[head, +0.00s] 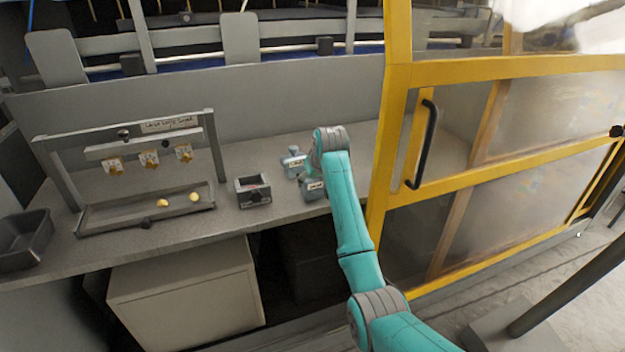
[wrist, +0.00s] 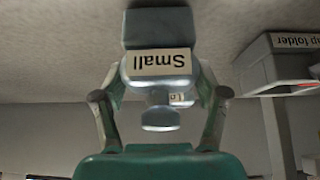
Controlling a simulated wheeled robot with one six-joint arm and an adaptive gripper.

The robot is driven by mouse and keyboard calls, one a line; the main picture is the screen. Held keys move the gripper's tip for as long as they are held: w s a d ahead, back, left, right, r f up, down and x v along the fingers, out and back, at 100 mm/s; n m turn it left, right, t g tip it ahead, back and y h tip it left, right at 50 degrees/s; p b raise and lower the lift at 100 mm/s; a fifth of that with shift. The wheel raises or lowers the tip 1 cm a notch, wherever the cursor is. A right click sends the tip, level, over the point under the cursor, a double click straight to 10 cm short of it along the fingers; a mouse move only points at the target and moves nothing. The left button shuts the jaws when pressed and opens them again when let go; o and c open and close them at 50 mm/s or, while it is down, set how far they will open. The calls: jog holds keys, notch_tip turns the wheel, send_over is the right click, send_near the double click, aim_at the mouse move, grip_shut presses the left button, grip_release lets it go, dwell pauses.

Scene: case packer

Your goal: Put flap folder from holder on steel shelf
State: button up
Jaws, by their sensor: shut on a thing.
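My gripper (wrist: 160,98) is shut on a blue-grey piece labelled "Small" (wrist: 160,63), with one finger on each side of it. The label appears upside down in the wrist view. A grey holder (wrist: 258,75) with a label ending "ap folder" stands to the right there, its open side partly cut off by the frame. In the head view, a small grey box with a dark opening (head: 253,190) stands left of my arm's end and looks like that holder. The long grey shelf (head: 226,226) runs beneath them. My arm partly hides the gripper area in the head view.
A grey rack (head: 60,180) with hanging yellow tags and two yellow pieces in its trough stands left. A dark bin (head: 22,240) is at far left. A yellow-framed door (head: 385,150) closes off the right.

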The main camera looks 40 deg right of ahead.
dwell(0.3)
jog(key=o, duration=1.6)
jog(key=shift+f, duration=0.1)
jog(key=shift+c, duration=0.2)
jog(key=shift+r, duration=0.2)
jog(key=v, duration=1.2)
